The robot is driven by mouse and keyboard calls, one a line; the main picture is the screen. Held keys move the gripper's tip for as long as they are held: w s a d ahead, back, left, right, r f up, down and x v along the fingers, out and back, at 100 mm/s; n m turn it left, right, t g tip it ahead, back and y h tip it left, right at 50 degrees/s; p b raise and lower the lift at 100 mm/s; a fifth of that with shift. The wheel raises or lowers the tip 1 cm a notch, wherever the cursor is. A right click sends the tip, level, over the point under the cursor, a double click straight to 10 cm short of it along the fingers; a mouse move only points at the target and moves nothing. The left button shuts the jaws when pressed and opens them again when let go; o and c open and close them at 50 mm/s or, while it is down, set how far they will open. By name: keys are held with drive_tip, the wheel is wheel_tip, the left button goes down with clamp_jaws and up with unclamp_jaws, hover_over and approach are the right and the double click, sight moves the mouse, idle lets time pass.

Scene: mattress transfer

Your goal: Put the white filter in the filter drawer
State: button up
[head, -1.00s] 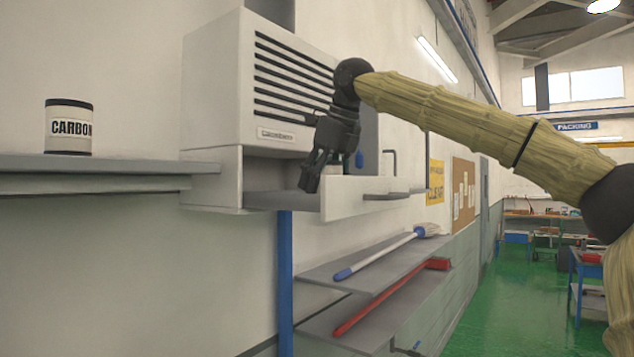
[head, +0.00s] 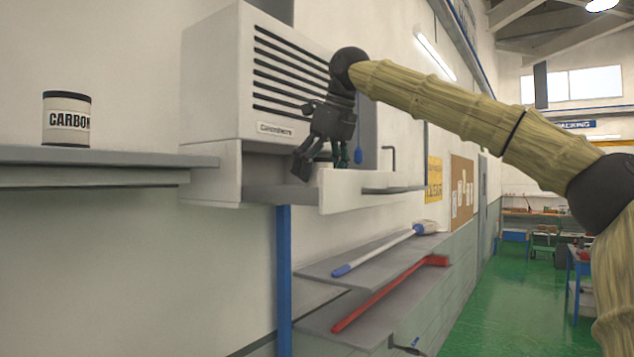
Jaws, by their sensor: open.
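The filter drawer (head: 352,191) is pulled out from under the white louvred unit (head: 212,90), its pale front panel facing me. My gripper (head: 318,163) is open over the drawer, its dark fingers spread near the top edge of the front panel. I see nothing held between the fingers. I cannot make out a separate plain white filter; the front panel hides part of the drawer's inside. A white canister (head: 67,120) with black ends and the word CARBON stands upright on the grey shelf (head: 110,163) at the left, well apart from my gripper.
A blue post (head: 284,280) stands under the unit. The green floor (head: 500,310) at the right is open.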

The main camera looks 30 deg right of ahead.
drive_tip(key=a+b+v, duration=0.1)
drive_tip(key=b+v, duration=0.1)
drive_tip(key=v, duration=0.8)
drive_tip(key=shift+s+d+r, duration=0.2)
drive_tip(key=shift+s+d, duration=0.15)
drive_tip(key=shift+d, duration=0.05)
drive_tip(key=shift+w+f, duration=0.1)
drive_tip(key=shift+w, duration=0.05)
